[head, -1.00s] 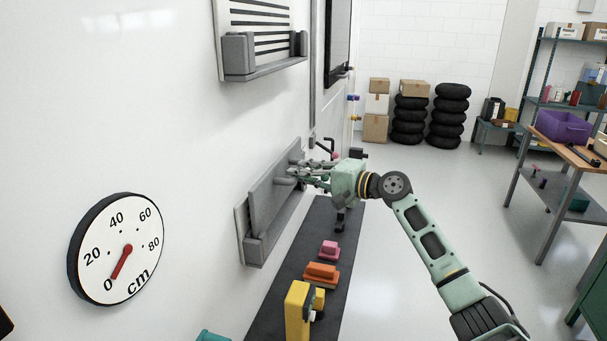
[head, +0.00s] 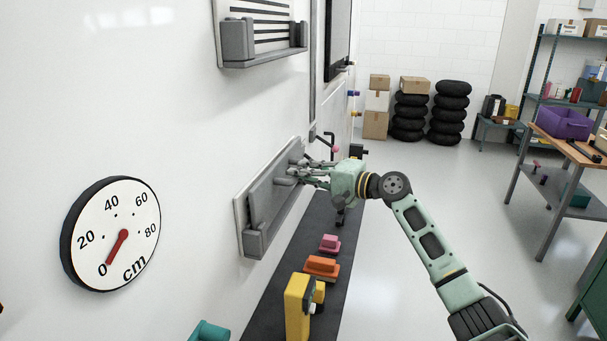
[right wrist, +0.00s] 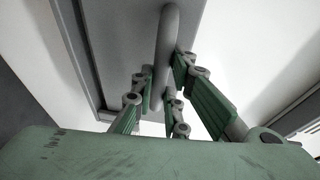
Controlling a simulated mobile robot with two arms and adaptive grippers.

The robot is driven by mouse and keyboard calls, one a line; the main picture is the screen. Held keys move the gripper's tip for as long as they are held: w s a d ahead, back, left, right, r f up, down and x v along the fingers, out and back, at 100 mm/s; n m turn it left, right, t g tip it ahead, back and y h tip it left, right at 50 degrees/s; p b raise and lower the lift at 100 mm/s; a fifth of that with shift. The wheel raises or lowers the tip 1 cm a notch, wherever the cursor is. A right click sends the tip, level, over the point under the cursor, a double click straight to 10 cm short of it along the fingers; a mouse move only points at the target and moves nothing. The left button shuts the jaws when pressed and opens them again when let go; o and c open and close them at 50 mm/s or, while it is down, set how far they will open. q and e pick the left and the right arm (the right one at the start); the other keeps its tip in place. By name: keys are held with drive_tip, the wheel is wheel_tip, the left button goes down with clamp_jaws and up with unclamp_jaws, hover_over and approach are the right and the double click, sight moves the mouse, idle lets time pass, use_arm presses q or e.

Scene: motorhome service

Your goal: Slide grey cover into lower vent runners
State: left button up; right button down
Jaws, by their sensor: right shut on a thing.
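The grey cover (head: 272,189) is a flat upright panel in front of the lower vent (head: 240,217) on the white wall. Its lower edge is down by the vent's grey runners (head: 262,240); how deep it sits in them I cannot tell. My right gripper (head: 292,176) is shut on the cover's bar handle (right wrist: 167,50). The right wrist view shows the green fingers (right wrist: 170,92) on either side of that bar, with the cover's face (right wrist: 118,35) behind it. My left gripper is not in view.
The upper vent (head: 262,48) has open slats and grey runners. A dial gauge (head: 112,232) hangs at left. A dark bench strip (head: 270,307) below holds pink (head: 329,244), orange (head: 321,266) and yellow (head: 297,305) items.

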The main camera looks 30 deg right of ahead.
drive_tip(key=shift+f+b, duration=0.65)
drive_tip(key=shift+f, duration=0.25)
drive_tip(key=c, duration=1.7)
unclamp_jaws()
drive_tip(key=shift+o, duration=0.2)
drive_tip(key=v, duration=1.2)
